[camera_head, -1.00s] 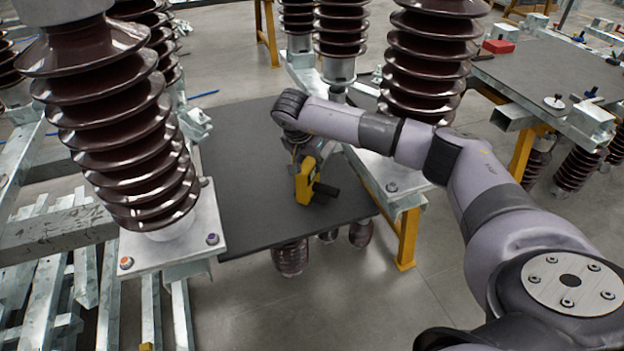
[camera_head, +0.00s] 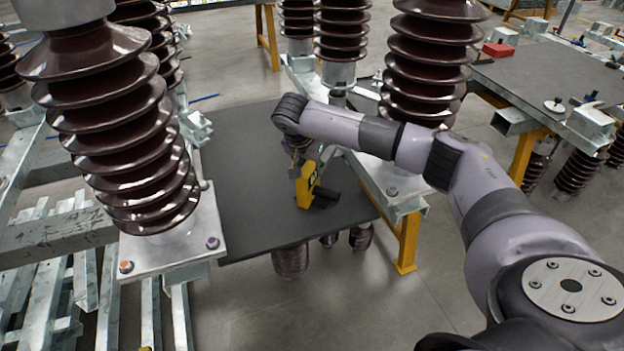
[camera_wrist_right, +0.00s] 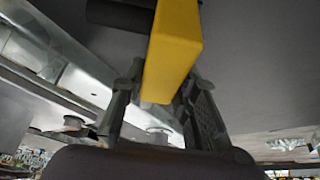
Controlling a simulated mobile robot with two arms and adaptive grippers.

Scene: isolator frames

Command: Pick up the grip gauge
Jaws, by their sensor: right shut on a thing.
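The grip gauge (camera_head: 307,186) is a yellow block with a black handle at its right side. It is at the dark table top (camera_head: 240,190), near the table's right edge; I cannot tell whether it touches the surface. My right gripper (camera_head: 299,163) reaches down onto its upper part and is shut on it. In the right wrist view the yellow body of the gauge (camera_wrist_right: 172,50) sits between the two grey fingers (camera_wrist_right: 160,95), and its black part shows at the top. My left gripper is not in view.
A large brown ribbed insulator (camera_head: 120,130) on a metal plate stands left of the table. More insulators (camera_head: 425,60) stand behind my right arm. A second dark table (camera_head: 545,75) with a red box (camera_head: 498,49) is at the upper right. The left of the near table top is clear.

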